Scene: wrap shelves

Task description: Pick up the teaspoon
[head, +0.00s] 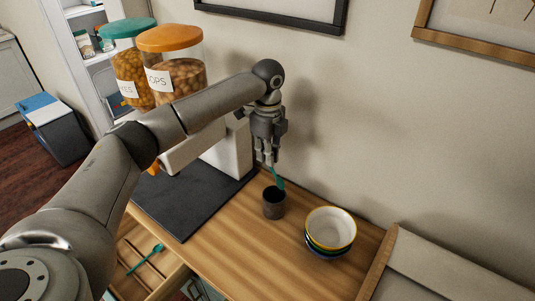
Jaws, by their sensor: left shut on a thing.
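My left gripper (268,158) points down above the wooden counter, near the wall. It is shut on a teal teaspoon (279,181), which hangs from the fingertips with its wider end low. The teaspoon's lower end is just above or at the rim of a small dark cup (273,207); I cannot tell whether it reaches inside. A second teal utensil (147,258) lies in the open drawer at the lower left. My right gripper is not in view.
Stacked bowls (331,228) stand right of the cup. A black mat (190,207) and a dispenser with two jars, one orange-lidded (175,80) and one green-lidded (128,62), are on the left. A grey-beige panelled object (440,270) fills the lower right. Some counter in front is clear.

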